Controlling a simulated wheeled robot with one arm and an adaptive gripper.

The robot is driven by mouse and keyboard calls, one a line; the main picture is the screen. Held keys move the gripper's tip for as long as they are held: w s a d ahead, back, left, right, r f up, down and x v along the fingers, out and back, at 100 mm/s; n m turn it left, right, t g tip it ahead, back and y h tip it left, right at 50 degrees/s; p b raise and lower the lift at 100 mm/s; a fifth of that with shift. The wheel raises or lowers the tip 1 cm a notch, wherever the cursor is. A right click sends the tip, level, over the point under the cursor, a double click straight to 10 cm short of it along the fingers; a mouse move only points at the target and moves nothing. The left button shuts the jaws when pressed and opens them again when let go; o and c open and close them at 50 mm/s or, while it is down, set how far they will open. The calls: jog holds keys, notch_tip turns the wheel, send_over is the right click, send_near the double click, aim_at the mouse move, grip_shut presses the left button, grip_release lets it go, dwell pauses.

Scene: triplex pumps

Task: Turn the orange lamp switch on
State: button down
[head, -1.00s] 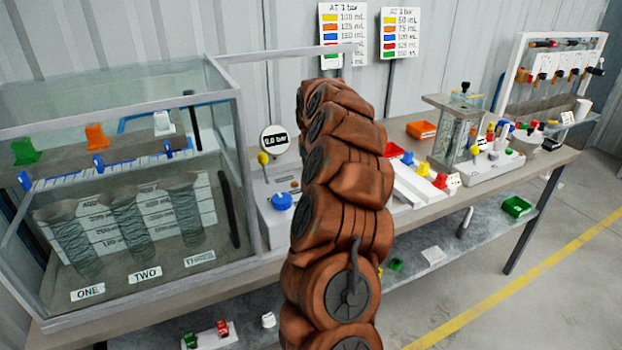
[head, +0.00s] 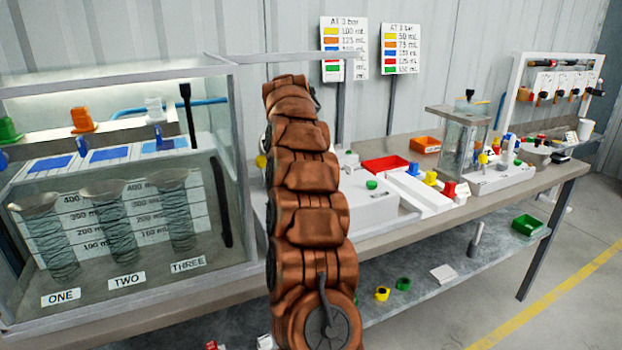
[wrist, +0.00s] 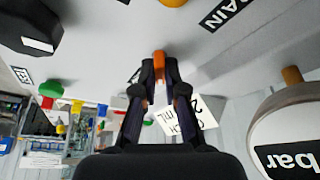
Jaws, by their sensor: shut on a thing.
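In the wrist view my gripper (wrist: 160,75) is shut on a small orange switch (wrist: 159,60), with one dark fingertip on each side of it. The switch stands on a pale grey surface. Its exact tilt is hard to tell. In the head view my brown arm hides my gripper and the switch. The glass tank (head: 238,120) at the left has a bright, pale band (head: 70,114) behind its orange and white blocks, and its inside looks lit.
A round bar gauge (wrist: 290,140) is close on the right in the wrist view; a black part (wrist: 30,25) and a green knob (wrist: 50,88) are on the left. The bench holds a red tray (head: 385,165), an orange tray (head: 426,145) and a clear column (head: 458,140).

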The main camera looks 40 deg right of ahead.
jog(key=shift+m+b, duration=0.35)
jog(key=shift+m, duration=0.15)
dwell(0.3)
jog(key=c, duration=1.2)
grip_release()
jog(key=shift+c, duration=0.2)
jog(key=shift+r+p, duration=0.1)
jog(key=shift+p, duration=0.25)
